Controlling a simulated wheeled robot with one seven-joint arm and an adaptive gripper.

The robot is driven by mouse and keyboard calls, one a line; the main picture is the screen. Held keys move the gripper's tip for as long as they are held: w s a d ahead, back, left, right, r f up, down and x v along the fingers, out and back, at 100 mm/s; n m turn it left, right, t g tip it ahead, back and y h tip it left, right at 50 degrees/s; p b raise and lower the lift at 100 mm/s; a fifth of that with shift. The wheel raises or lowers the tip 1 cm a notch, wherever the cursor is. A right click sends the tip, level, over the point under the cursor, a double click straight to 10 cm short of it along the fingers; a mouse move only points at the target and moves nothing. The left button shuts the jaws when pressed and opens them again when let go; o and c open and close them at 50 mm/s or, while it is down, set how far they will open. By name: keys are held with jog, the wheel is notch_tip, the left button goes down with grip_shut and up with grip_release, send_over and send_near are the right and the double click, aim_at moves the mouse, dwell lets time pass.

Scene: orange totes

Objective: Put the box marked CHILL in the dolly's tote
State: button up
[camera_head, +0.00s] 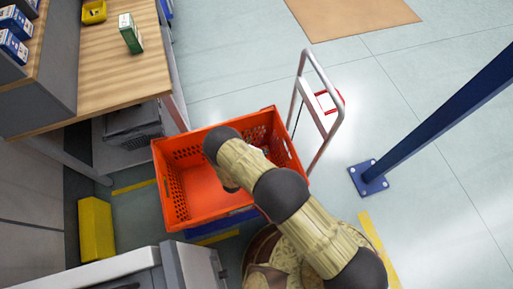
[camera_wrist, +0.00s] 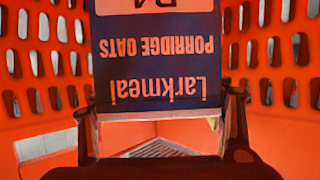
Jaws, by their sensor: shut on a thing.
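My gripper (camera_wrist: 162,120) is shut on a dark blue box (camera_wrist: 150,75) in the wrist view, one finger at each side. Its print, upside down, reads "Larkmeal PORRIDGE OATS"; an orange panel above it is cut off by the frame. I see no word CHILL on the face that shows. Orange slotted walls of the tote (camera_wrist: 290,50) surround the box. In the head view the orange tote (camera_head: 205,205) sits on the blue dolly (camera_head: 222,222) with a pale tube handle (camera_head: 334,120). My arm covers the gripper and box there.
A wooden table (camera_head: 115,70) at upper left bears a green-and-white box (camera_head: 131,34) and a yellow bin (camera_head: 94,12). Blue-and-white boxes (camera_head: 13,45) stand on a shelf. A yellow block (camera_head: 96,229) is at lower left, a blue post (camera_head: 430,125) at right. Floor beyond the handle is clear.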

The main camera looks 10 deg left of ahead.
jog(key=shift+f, duration=0.9)
jog(key=o, duration=1.4)
jog(key=shift+c, duration=0.2)
jog(key=shift+o, duration=0.4)
